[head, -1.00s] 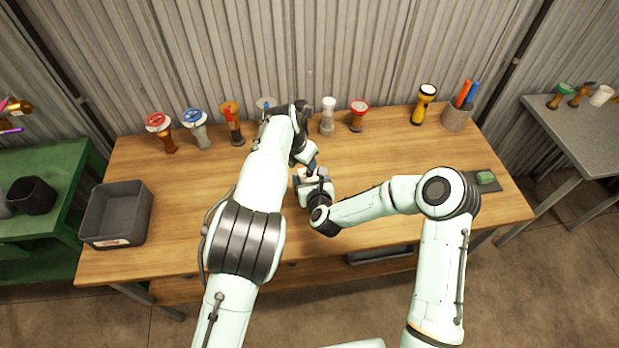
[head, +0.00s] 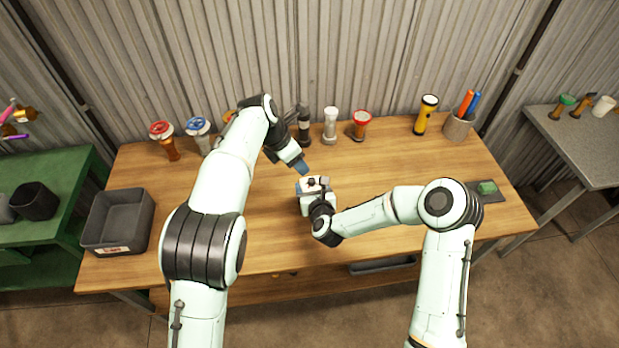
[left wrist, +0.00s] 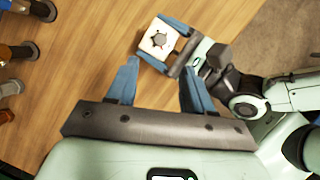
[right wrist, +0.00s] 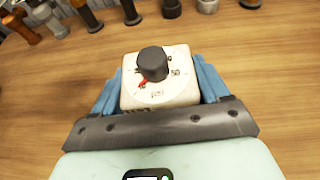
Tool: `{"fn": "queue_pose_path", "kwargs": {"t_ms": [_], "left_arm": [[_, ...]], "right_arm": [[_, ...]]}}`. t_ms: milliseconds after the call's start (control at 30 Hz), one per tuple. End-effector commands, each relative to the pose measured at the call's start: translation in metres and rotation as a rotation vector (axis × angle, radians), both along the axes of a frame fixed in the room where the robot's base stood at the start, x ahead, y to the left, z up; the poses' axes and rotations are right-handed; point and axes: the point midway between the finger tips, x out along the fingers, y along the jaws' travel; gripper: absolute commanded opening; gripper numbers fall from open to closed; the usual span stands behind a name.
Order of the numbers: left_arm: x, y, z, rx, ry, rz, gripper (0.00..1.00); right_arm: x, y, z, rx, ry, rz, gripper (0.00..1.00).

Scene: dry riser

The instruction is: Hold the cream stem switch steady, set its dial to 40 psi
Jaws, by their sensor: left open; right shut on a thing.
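The cream stem switch (right wrist: 160,92) is a cream box with a dark round knob (right wrist: 152,64) on its top face. A red mark shows at the knob's lower left, and "50" is printed to the right; the other figures are too small or hidden to read. My right gripper (head: 318,190) is shut on the switch, with its blue fingers on both sides of the box in the right wrist view. My left gripper (left wrist: 158,72) is open and empty. It is just behind the switch in the head view, apart from the knob (left wrist: 159,40).
Several valves, including a red-wheeled one (head: 162,131) and a blue-wheeled one (head: 198,124), stand along the table's back with a yellow flashlight (head: 426,114). A grey bin (head: 117,217) is at left, a pen cup (head: 458,126) at back right. The table's middle is mostly clear.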

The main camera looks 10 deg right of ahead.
Motion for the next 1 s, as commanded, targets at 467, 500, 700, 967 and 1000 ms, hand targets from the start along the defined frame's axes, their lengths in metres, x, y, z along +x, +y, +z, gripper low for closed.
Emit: {"fn": "queue_pose_path", "kwargs": {"t_ms": [467, 500, 700, 967, 1000], "left_arm": [[0.014, -0.031, -0.084, 0.003, 0.004, 0.003, 0.52], [0.015, -0.033, -0.089, 0.003, 0.003, 0.004, 0.52], [0.018, -0.038, -0.102, 0.0, 0.002, 0.005, 0.52], [0.018, -0.038, -0.103, 0.001, 0.001, 0.004, 0.52], [0.018, -0.038, -0.103, 0.001, 0.001, 0.004, 0.48]], "right_arm": [[0.0, 0.0, 0.001, 0.0, -0.003, 0.0, 0.27], [0.0, 0.0, 0.001, 0.0, -0.003, 0.0, 0.27], [0.001, 0.0, 0.001, 0.0, -0.003, 0.0, 0.27], [0.001, 0.0, 0.001, 0.0, -0.003, 0.0, 0.27], [0.001, 0.0, 0.001, 0.0, -0.003, 0.0, 0.27]]}}
